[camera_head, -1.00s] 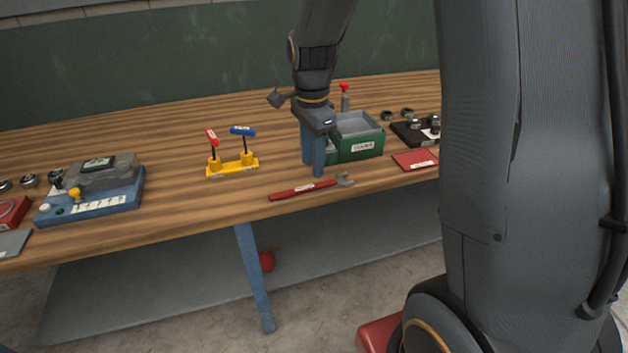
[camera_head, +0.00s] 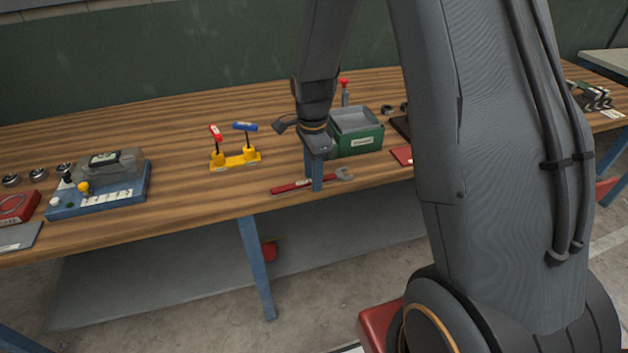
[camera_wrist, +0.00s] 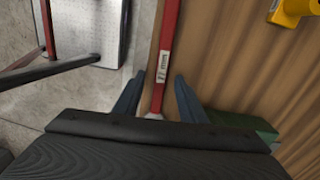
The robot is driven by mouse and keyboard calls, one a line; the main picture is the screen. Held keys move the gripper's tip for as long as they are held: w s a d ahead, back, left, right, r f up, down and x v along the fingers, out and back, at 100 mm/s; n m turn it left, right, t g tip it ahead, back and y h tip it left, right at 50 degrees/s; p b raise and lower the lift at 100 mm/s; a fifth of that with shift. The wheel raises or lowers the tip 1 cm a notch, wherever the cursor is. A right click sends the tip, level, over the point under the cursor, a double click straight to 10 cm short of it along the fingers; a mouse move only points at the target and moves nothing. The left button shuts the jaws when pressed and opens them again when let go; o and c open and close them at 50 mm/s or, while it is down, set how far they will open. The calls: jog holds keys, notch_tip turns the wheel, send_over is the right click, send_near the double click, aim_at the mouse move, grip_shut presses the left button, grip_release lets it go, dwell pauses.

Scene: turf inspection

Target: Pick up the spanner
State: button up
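The spanner (camera_head: 290,187) has a red handle with a white label and a grey open-jaw end. It lies along the front edge of the wooden bench, its jaw to the right. My gripper (camera_head: 316,187) points down over the spanner's handle, close to the jaw end. In the wrist view, its two blue fingers (camera_wrist: 159,80) stand apart, one on each side of the red handle (camera_wrist: 170,30), with gaps showing. The gripper is open. Part of the handle is hidden behind a finger in the head view.
A green box (camera_head: 361,143) stands just behind my gripper. A yellow stand (camera_head: 236,162) with red and blue T-handles is to the left. A blue device (camera_head: 98,198) sits farther left, and a red plate (camera_head: 402,155) is to the right. The bench's front edge is close to the spanner.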

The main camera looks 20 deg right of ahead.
grip_shut()
jog(key=shift+r, duration=0.1)
